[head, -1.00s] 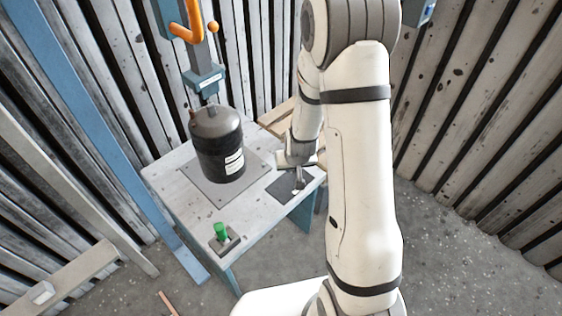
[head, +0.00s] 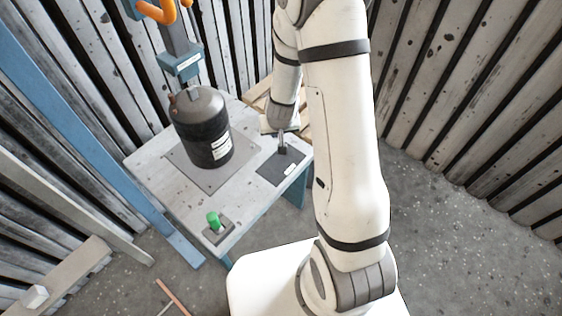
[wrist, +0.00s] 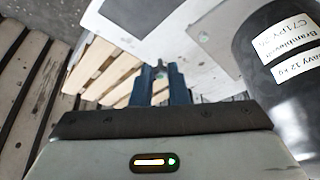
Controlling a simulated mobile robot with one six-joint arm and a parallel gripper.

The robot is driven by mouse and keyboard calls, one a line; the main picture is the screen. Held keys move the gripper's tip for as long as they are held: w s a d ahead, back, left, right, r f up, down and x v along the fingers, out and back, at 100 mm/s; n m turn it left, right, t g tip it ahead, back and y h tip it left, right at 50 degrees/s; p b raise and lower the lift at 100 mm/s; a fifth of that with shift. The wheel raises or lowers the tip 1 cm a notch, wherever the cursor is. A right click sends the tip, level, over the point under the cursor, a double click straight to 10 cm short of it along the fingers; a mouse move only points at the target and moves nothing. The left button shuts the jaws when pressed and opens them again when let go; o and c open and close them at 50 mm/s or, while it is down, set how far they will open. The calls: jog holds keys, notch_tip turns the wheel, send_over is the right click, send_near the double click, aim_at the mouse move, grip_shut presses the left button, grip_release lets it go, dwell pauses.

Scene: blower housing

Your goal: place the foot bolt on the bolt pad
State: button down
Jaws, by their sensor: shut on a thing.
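My gripper (head: 283,150) is over the far part of the dark grey rectangular pad (head: 268,170), likely the bolt pad, at the table's right end. In the wrist view my gripper (wrist: 158,82) is shut on a small dark grey piece (wrist: 160,68), which I take to be the foot bolt. Only its end shows between the blue fingers; the rest is hidden. The pad is ahead of the fingers there, at the top (wrist: 140,12). I cannot tell whether the bolt touches the pad.
A black canister with white labels (head: 203,130) stands on a grey plate on the table (head: 150,165), left of my gripper. A green knob on a small block (head: 213,220) is at the near corner. A wooden pallet (wrist: 110,65) lies beyond the table. A blue column stands behind.

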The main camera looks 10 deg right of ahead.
jog(key=f+m+b, duration=0.1)
jog(key=f+b, duration=0.2)
jog(key=f, duration=0.1)
jog(key=f+m+h+b, duration=0.1)
jog(key=f+m+b, duration=0.1)
jog(key=f+b, duration=0.1)
jog(key=s+f+m+h+b, duration=0.1)
jog(key=f+m+b, duration=0.1)
jog(key=f, duration=0.3)
jog(key=shift+s+g+b, duration=0.1)
jog(key=shift+g+b, duration=0.2)
jog(key=shift+b, duration=0.45)
jog(key=shift+f, duration=0.15)
jog(key=c, duration=1.4)
grip_release()
